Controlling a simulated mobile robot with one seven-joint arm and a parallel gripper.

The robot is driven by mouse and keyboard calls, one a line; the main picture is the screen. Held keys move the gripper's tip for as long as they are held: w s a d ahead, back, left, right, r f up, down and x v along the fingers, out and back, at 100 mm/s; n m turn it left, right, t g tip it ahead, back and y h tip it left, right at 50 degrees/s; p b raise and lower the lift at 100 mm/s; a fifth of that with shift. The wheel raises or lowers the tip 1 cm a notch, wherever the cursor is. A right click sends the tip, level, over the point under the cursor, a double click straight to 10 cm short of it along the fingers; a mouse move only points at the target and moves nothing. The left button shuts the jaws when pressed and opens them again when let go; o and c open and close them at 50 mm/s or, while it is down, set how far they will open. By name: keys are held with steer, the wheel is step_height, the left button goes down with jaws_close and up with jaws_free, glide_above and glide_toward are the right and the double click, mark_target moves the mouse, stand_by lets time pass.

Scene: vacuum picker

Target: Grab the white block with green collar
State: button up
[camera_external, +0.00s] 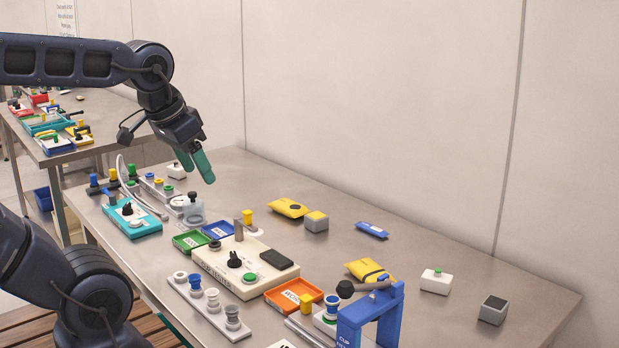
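A white block with a green collar around a small knob (436,281) sits on the right part of the grey table, apart from other objects. My gripper (207,174) has two teal fingers and hangs above the far left part of the table, well away from that block.
A grey block (493,310) is right of the white block. A blue stand (371,318), a yellow pouch (369,271) and an orange tray (293,297) lie to its left. A beige console (222,270) fills mid-table. The far right tabletop (450,248) is clear up to the wall.

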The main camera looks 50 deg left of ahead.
steer(key=n+g+h, duration=0.3)
steer(key=n+h, duration=0.1)
steer(key=n, duration=1.8)
glide_above(438, 276)
steer(key=s+a, duration=0.1)
steer(key=a, duration=0.3)
step_height(438, 276, down, 23)
steer(key=x, duration=0.5)
steer(key=shift+f, duration=0.1)
steer(key=shift+x, duration=2.7)
steer(key=shift+w, duration=0.15)
steer(key=c, duration=1.1)
